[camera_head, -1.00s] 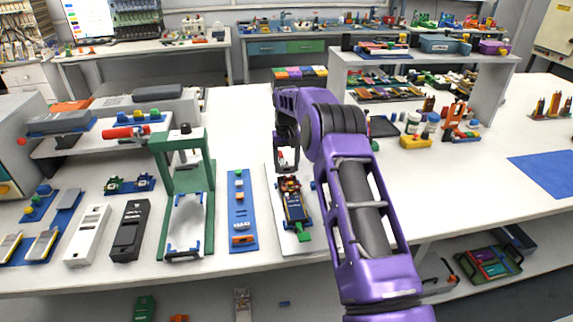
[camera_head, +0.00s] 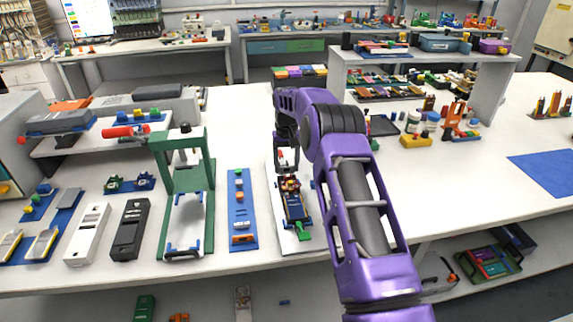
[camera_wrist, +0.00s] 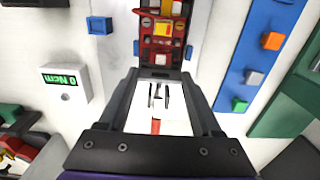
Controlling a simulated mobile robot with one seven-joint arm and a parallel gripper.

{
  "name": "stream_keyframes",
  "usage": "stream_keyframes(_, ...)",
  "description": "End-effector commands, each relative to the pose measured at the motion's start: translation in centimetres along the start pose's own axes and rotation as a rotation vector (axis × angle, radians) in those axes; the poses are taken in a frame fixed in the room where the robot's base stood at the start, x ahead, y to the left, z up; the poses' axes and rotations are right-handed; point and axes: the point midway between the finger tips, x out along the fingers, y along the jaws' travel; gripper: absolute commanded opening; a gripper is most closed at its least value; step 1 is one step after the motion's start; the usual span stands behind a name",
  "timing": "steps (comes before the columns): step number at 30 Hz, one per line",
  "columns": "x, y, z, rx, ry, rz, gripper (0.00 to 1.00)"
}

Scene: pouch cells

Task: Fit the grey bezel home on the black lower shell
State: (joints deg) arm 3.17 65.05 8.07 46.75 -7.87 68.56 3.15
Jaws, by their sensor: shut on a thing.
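The black lower shell (camera_head: 293,203) lies on a white board in the front middle of the bench, with red, yellow and blue parts on it. My gripper (camera_head: 287,170) is just above the shell's far end, pointing down. In the wrist view its dark fingers (camera_wrist: 158,80) stand wide apart, shut on what appears to be the grey bezel. The bezel is hard to tell from the fingers. I cannot tell whether it touches the shell.
A blue strip (camera_head: 240,185) with small parts and a green press frame (camera_head: 208,190) stand to the left. A small box with a green display (camera_wrist: 66,80) is beside the board.

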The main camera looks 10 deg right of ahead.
Motion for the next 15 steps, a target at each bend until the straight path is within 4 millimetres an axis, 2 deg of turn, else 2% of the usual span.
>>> stream_keyframes(15,1.4,0.0,0.0,0.0,0.0,0.0,0.15)
